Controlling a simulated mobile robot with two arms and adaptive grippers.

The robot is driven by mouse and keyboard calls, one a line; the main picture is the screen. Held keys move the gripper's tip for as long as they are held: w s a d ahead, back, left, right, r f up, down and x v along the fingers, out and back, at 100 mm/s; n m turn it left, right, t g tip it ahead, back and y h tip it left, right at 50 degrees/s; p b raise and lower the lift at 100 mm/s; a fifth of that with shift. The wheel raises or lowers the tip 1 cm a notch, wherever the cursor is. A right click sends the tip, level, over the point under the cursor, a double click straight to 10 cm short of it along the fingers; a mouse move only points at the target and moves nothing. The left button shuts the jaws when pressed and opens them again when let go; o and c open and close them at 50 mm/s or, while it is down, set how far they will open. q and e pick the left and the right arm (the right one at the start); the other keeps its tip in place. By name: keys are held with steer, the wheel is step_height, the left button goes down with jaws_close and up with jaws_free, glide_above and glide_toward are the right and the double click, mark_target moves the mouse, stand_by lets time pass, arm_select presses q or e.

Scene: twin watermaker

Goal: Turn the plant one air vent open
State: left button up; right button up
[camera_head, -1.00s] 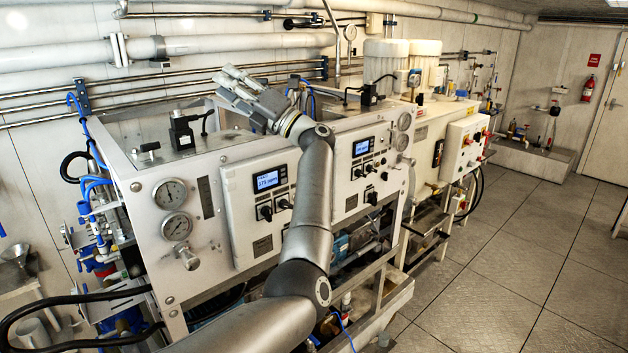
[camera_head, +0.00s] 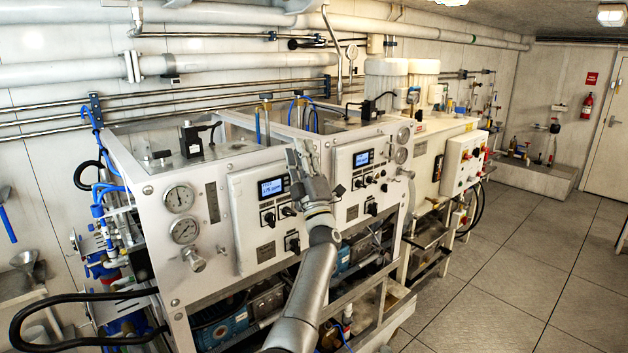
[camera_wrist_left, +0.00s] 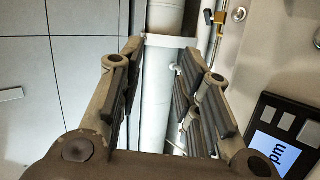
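The watermaker plant (camera_head: 222,210) at the left has a front panel with a lit display (camera_head: 271,187) and dark knobs. Two brass-topped upright fittings (camera_head: 267,106) stand at the rear of its top frame. A black lever valve (camera_head: 160,155) sits on the top left. I cannot tell which of these is the air vent. My left gripper (camera_head: 302,152) is raised in front of the panels, fingers up, touching nothing that I can see. In the left wrist view its fingers (camera_wrist_left: 162,52) are spread and empty. A brass fitting (camera_wrist_left: 220,17) shows beyond them at the top. My right gripper is out of view.
Pressure gauges (camera_head: 179,198) are at the panel's left. A second display panel (camera_head: 362,158) is just right of my gripper. Large white pipes (camera_head: 230,69) run along the back wall. The tiled floor (camera_head: 520,255) at the right is clear.

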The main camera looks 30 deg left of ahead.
arm_select(q)
step_height(320, 180, down, 6)
steer(key=w+d+m+t+h, duration=0.2)
steer(key=m+t+h, duration=0.2)
steer(key=m, duration=0.1)
steer(key=shift+d+m+h, duration=0.3)
steer(key=shift+f, duration=0.1)
